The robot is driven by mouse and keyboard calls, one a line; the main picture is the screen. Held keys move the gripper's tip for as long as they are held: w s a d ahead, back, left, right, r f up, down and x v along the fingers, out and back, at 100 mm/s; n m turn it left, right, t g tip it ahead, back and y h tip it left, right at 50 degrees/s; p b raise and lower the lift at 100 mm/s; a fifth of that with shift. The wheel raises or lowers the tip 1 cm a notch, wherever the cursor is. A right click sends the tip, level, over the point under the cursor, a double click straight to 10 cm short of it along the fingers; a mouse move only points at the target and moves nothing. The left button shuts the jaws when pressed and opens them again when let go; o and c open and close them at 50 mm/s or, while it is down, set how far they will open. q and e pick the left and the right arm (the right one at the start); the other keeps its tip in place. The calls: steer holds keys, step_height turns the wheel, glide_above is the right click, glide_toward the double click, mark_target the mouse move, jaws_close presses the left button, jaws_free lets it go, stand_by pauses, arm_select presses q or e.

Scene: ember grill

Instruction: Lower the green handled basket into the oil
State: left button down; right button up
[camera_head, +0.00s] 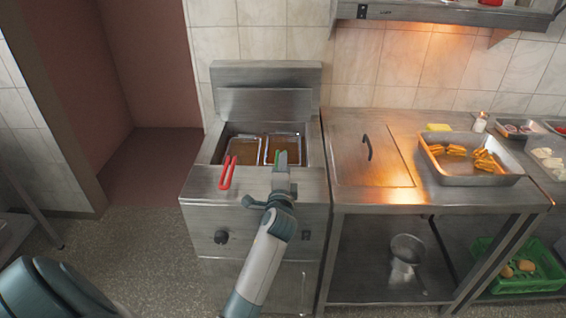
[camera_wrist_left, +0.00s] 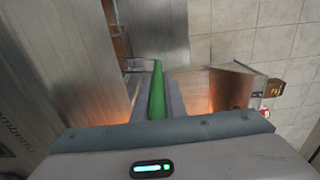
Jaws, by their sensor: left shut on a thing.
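The fryer (camera_head: 307,180) stands in the middle of the head view, with brown oil (camera_head: 246,137) in its well. Two wire baskets sit side by side in the well. The right basket (camera_head: 284,138) has a green handle (camera_head: 282,158); the left one (camera_head: 242,150) has a red handle (camera_head: 227,172). My left gripper (camera_head: 281,168) is shut on the green handle at the fryer's front edge. The left wrist view shows the green handle (camera_wrist_left: 157,92) between the two fingers. How deep the green handled basket sits in the oil is hard to tell. My right gripper is not in view.
A steel counter (camera_head: 350,190) with a lidded section adjoins the fryer on the right. A tray (camera_head: 500,180) of orange-brown food pieces sits on it. A shelf (camera_head: 440,12) hangs above. A green crate (camera_head: 545,275) is below. Open floor lies at the left.

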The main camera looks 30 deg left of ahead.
arm_select(q)
steer(key=shift+f+b, duration=0.3)
steer(key=shift+f, duration=0.2)
steer(key=shift+f+b, duration=0.5)
steer(key=shift+f, duration=0.25)
steer(key=c, duration=1.7)
jaws_free()
steer(key=shift+a+f, duration=0.1)
steer(key=shift+a, duration=0.05)
steer(key=shift+c, duration=0.2)
steer(key=shift+f, duration=0.15)
